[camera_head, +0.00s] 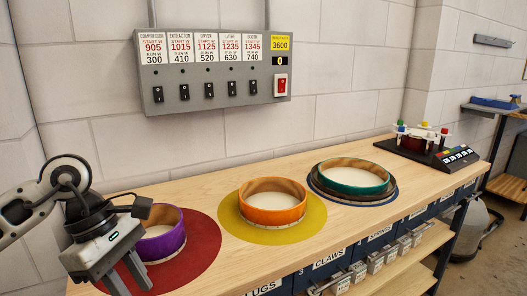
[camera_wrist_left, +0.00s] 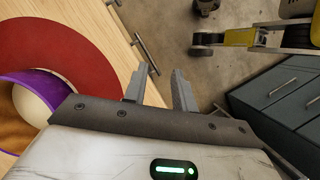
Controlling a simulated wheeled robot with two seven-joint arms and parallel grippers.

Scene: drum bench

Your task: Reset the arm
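My left arm comes in from the left in the head view, bent at the wrist. My left gripper (camera_head: 128,278) points down beside the purple drum (camera_head: 166,238), in front of its left side. The wrist view shows its two fingers (camera_wrist_left: 160,82) apart with nothing between them, over the floor past the bench edge. The purple drum stands on a red disc (camera_head: 205,245) and is partly hidden by my gripper; it also shows in the wrist view (camera_wrist_left: 48,82). My right arm and gripper are in neither view.
An orange drum (camera_head: 273,203) stands on a yellow disc (camera_head: 310,223). A green-rimmed drum (camera_head: 354,176) stands on a blue disc. A switch panel (camera_head: 215,65) hangs on the wall. A black stand (camera_head: 425,148) is at the bench's far right. Labelled drawers (camera_head: 328,258) are below.

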